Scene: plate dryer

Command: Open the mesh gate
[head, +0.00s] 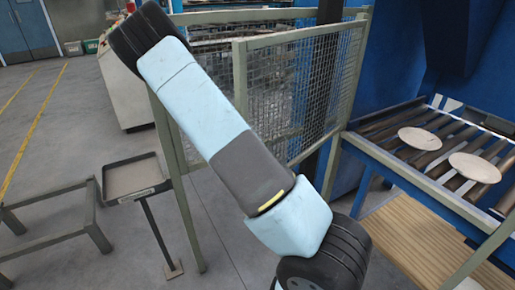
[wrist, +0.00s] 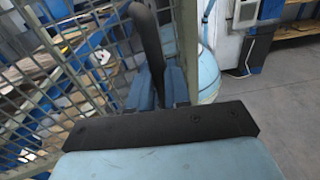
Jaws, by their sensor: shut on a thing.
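The mesh gate is a wire-mesh panel in a grey-green frame; mesh (wrist: 95,95) fills the left of the wrist view, beside an upright frame post (wrist: 188,40). A mesh panel (head: 290,100) also stands behind my arm in the head view; I cannot tell whether it is the gate or fixed fence. In the wrist view my gripper (wrist: 161,88) has its blue fingers closed around a black curved handle (wrist: 146,35) beside the post. The handle's lower end is hidden by the fingers and wrist. My gripper is out of sight in the head view.
A roller conveyor (head: 400,160) with pale plates (head: 475,167) is at the right, by a slatted wooden platform (head: 410,235). A small tray stand (head: 135,178) and a low metal frame (head: 50,215) are at the left. Grey floor (head: 225,220) shows between.

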